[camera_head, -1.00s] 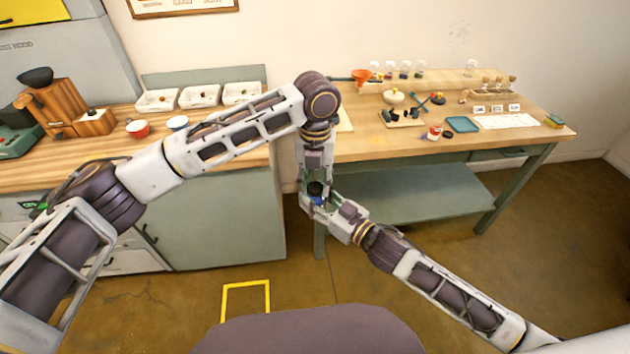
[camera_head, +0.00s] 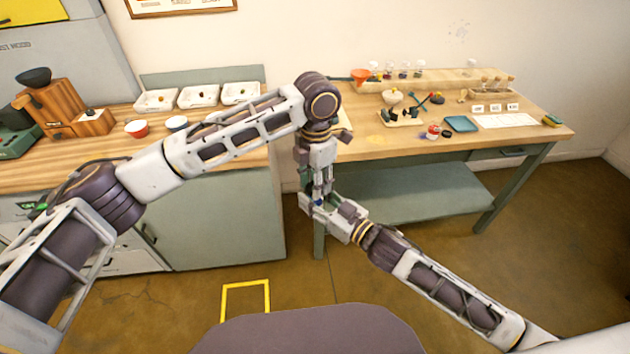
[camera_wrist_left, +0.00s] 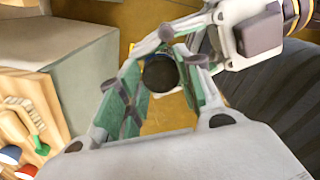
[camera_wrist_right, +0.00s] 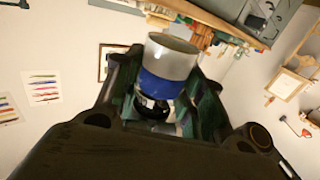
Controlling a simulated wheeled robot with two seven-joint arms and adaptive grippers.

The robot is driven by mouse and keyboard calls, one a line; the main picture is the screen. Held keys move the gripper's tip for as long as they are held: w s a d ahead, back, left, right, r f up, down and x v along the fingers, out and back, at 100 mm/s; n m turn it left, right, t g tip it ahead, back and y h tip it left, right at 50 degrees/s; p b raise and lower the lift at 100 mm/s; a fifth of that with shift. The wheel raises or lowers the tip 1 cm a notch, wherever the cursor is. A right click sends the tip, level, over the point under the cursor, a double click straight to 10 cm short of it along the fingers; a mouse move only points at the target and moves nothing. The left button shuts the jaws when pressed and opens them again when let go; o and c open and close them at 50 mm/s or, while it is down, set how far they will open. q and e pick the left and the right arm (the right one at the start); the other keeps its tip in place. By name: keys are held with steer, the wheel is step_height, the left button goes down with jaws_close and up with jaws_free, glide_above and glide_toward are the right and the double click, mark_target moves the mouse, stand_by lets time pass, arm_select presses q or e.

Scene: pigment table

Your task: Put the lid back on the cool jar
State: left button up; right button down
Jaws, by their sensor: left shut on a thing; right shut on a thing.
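The cool jar (camera_wrist_right: 170,65), pale with a blue band, is held in my right gripper (camera_head: 316,204). In the head view only a bit of blue shows between the fingers. My left gripper (camera_head: 322,188) reaches down from above, directly over the right one, and is shut on the black round lid. The lid (camera_wrist_left: 160,73) shows as a dark disc between the left fingers in the left wrist view. In the right wrist view a dark part (camera_wrist_right: 152,106) lies at the jar's end beyond the blue band. I cannot tell whether the lid is fully seated.
Both grippers meet in the air in front of the green-legged table (camera_head: 380,145). White bins (camera_head: 198,97) stand on the left counter. The floor below is clear.

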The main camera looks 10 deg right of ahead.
arm_select(q)
steer(key=shift+m, duration=0.3)
steer(key=o, duration=0.7)
steer(key=shift+c, duration=0.2)
steer(key=shift+r, duration=2.3)
steer(key=shift+c, duration=0.5)
